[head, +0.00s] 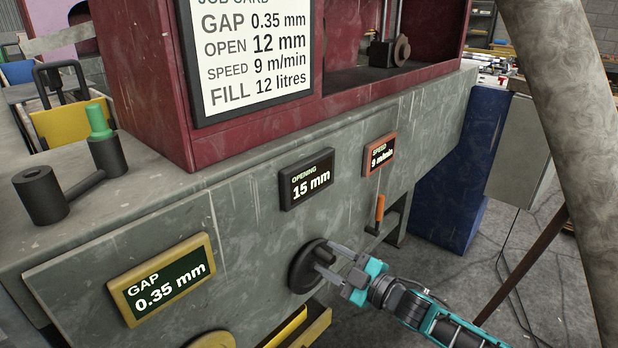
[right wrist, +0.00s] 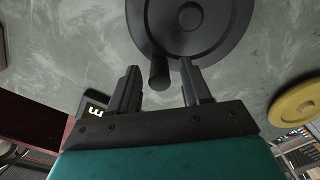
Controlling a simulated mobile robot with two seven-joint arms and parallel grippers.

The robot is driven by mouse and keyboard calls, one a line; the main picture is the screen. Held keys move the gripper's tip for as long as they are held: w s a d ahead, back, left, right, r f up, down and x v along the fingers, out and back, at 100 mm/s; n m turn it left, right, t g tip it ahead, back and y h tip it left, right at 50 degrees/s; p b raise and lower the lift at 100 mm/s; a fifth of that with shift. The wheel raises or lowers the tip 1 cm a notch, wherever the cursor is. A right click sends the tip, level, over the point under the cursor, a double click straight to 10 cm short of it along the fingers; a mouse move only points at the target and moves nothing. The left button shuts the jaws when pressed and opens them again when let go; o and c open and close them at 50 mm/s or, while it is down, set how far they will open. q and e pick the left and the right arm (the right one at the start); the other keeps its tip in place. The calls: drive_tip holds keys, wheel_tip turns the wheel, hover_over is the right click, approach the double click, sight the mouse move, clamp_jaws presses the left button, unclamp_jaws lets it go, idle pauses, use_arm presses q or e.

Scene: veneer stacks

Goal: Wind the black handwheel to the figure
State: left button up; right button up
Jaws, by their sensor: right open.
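The black handwheel (head: 298,270) is on the grey machine front, below the "OPENING" display (head: 306,180), which reads 15 mm. The job card (head: 250,58) reads OPEN 12 mm. My right gripper (head: 327,258) is open at the wheel's face. In the right wrist view the wheel (right wrist: 215,28) is at the top, and its short black handle (right wrist: 159,73) stands out between the two spread fingers, with space visible on both sides. I cannot tell how deep the handle sits between them. My left gripper is not in view.
The gap display (head: 163,281) reads 0.35 mm and the speed display (head: 380,153) reads 9 m/min. An orange-handled lever (head: 380,208) is right of the handwheel. A yellow wheel (head: 212,341) is low on the left. A thick grey post (head: 565,120) stands at right.

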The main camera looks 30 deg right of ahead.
drive_tip(key=v, duration=0.7)
idle(0.6)
drive_tip(key=s+a+f+m+g+h, duration=0.4)
drive_tip(key=s+a+f+m+g, duration=0.1)
drive_tip(key=s+a+f+m, duration=0.5)
drive_tip(key=s+a+f, duration=0.2)
drive_tip(key=s+a, duration=0.1)
drive_tip(key=s, duration=0.1)
drive_tip(key=shift+a+m+g+h, duration=0.3)
drive_tip(key=shift+a+m+g, duration=0.1)
drive_tip(key=shift+s+d+f, duration=0.1)
